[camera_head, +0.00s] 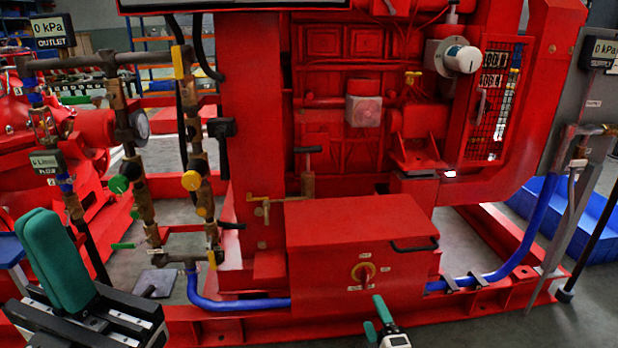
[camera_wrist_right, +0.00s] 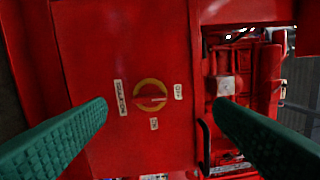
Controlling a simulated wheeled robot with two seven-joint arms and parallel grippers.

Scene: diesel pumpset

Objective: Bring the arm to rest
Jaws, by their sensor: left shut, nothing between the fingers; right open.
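My left gripper (camera_head: 58,262), with green finger pads, is raised at the left of the head view. Its fingers are shut together with nothing between them. My right gripper (camera_head: 377,321) is at the bottom of the head view, in front of the red box (camera_head: 325,232). In the right wrist view its green fingers stand wide apart and empty. Between them, on the box front, shows a rotary switch with a yellow ring (camera_wrist_right: 149,96) and small white labels around it. The same switch (camera_head: 363,272) is in the head view. The right fingers appear apart from it.
Pipes with yellow and green valve handles (camera_head: 191,181) rise behind my left gripper. Blue hoses (camera_head: 240,303) run along the red base frame (camera_head: 240,329). A grey panel (camera_head: 590,110) stands at the right. Grey floor (camera_head: 560,328) is open at the lower right.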

